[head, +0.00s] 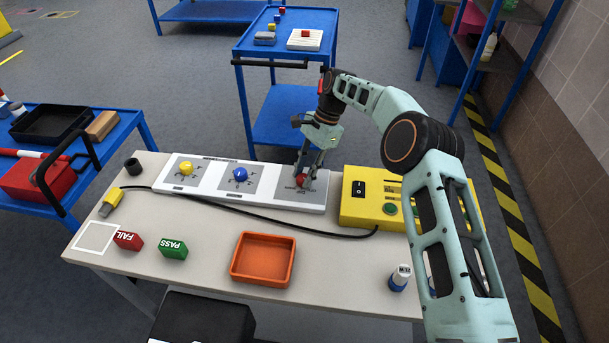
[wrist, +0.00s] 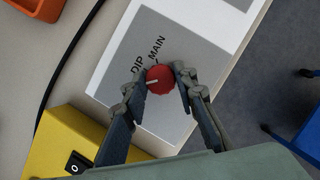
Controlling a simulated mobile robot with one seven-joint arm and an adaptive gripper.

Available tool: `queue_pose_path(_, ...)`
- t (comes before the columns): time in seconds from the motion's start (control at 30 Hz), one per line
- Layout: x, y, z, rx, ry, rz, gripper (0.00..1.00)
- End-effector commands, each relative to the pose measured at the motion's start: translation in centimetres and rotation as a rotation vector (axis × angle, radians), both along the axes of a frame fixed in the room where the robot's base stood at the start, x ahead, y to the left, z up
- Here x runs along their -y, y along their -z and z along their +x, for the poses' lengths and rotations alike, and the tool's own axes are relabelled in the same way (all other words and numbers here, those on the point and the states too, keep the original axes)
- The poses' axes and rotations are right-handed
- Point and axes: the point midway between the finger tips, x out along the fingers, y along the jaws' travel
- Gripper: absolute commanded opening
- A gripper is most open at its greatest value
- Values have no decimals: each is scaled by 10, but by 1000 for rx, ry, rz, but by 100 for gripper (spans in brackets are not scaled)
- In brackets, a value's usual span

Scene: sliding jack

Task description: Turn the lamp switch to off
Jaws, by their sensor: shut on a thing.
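The lamp switch is a red knob (wrist: 159,79) on a grey plate lettered DIP and MAIN. In the head view the red knob (head: 301,179) is at the right end of the white switch panel (head: 230,203). My gripper (head: 304,170) points down over it, and its fingers sit on either side of the knob in the wrist view (wrist: 160,87), shut on it. The knob's white mark points left in the wrist view, slightly below the DIP lettering. Any other lettering around the knob is hidden by the fingers or not readable.
A yellow knob (head: 187,168) and a blue knob (head: 240,174) are on the same panel. A yellow box (head: 357,209) with a black rocker switch stands close on the right. A black cable (head: 260,221) runs in front. An orange tray (head: 263,260) is nearer on the bench.

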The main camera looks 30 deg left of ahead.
Motion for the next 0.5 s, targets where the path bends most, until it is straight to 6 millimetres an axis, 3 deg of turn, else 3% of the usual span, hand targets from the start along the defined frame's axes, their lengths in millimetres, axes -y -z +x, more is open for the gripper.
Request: queue_pose_path(0.5, 0, 0, 1, 3, -32, 0, 2)
